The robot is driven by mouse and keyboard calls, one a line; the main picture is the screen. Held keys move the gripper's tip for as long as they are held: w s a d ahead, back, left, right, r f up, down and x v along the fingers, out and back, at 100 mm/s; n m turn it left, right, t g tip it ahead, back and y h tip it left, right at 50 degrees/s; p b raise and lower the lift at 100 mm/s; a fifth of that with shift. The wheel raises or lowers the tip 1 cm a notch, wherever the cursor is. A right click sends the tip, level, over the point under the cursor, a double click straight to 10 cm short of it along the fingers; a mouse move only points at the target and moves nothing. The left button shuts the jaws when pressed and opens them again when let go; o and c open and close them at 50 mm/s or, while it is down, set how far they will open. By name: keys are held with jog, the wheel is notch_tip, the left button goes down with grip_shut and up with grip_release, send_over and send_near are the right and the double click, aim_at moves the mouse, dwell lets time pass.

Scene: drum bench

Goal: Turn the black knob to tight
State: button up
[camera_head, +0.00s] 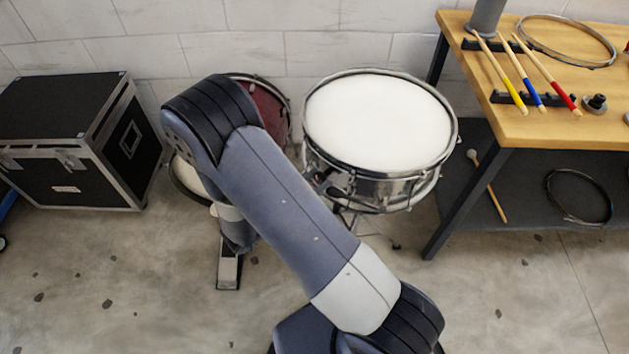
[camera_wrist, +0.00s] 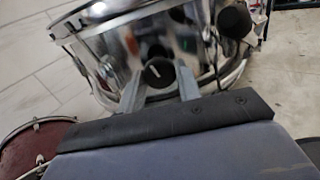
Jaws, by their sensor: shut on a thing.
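The black knob (camera_wrist: 157,73) sits on the shiny chrome shell of the snare drum (camera_wrist: 113,45) in the wrist view. A short white line marks its face, tilted slightly off upright. My gripper (camera_wrist: 161,80) has one grey finger on each side of the knob and is shut on it. Any tight or loose marking is too small or hidden to read. In the head view the snare drum (camera_head: 378,120) shows its white head; my arm hides the gripper, and I cannot make out the knob clearly there.
Another black round part (camera_wrist: 235,21) sticks out from the drum to the right of the knob. A red drum (camera_head: 272,112) stands behind my arm. A black case (camera_head: 65,140) stands at left. A wooden workbench (camera_head: 548,132) with drumsticks (camera_head: 502,75) stands at right.

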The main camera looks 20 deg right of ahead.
jog(key=shift+f+m+b, duration=0.1)
jog(key=shift+m+b, duration=0.2)
jog(key=shift+m, duration=0.1)
jog(key=shift+f+m+b, duration=0.1)
jog(key=shift+m+b, duration=0.75)
jog(key=shift+m, duration=0.05)
jog(key=m+b, duration=0.9)
jog(key=shift+m+y+b, duration=0.3)
jog(key=shift+b, duration=0.05)
jog(key=m+b, duration=0.3)
jog(key=b, duration=0.1)
jog(key=m+b, duration=0.3)
jog(key=b, duration=0.2)
jog(key=shift+m, duration=0.4)
jog(key=m+b, duration=0.2)
jog(key=b, duration=0.2)
jog(key=shift+m+t, duration=0.4)
jog(key=shift+r+m+y+b, duration=0.25)
jog(key=shift+m+y+b, duration=0.05)
jog(key=shift+m+b, duration=0.5)
